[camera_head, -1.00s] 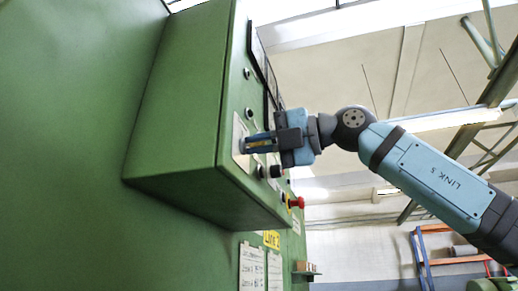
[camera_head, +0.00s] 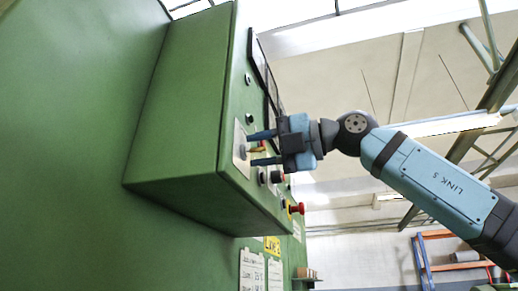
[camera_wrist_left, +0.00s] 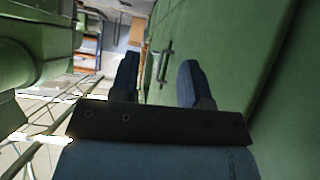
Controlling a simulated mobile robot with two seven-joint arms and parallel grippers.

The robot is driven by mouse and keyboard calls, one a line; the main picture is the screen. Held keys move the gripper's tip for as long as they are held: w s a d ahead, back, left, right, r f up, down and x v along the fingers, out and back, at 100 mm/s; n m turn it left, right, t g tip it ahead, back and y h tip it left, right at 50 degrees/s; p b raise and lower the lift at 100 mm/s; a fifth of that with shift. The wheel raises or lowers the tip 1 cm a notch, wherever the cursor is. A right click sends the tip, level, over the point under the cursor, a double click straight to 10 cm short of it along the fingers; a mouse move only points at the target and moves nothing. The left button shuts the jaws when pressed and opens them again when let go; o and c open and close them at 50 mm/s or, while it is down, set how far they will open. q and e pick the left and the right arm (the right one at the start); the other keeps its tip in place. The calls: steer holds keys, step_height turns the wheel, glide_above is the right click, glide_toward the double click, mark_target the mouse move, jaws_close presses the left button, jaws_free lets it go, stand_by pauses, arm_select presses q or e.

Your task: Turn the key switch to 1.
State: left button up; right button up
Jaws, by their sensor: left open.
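The key switch (camera_head: 243,151) sits on a pale plate on the front of the green control box in the head view. A small yellow and red piece shows in front of it, between the fingers. My right gripper (camera_head: 264,148) is open in front of the plate, with one finger above and one below the switch. The fingers look apart from it. The switch's markings and setting are too small to read. My left gripper (camera_wrist_left: 160,82) shows only in the left wrist view. It is open and empty.
The green control box (camera_head: 185,120) juts from a green machine wall. Below the switch are black knobs (camera_head: 277,176) and a red mushroom button (camera_head: 297,208). Paper sheets (camera_head: 252,268) hang lower down. In the left wrist view, a green surface with a metal handle (camera_wrist_left: 165,62) lies beyond my fingers.

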steer(key=b+v, duration=0.1)
steer(key=v, duration=1.2)
steer(key=shift+d+b, duration=0.2)
steer(key=shift+b, duration=0.2)
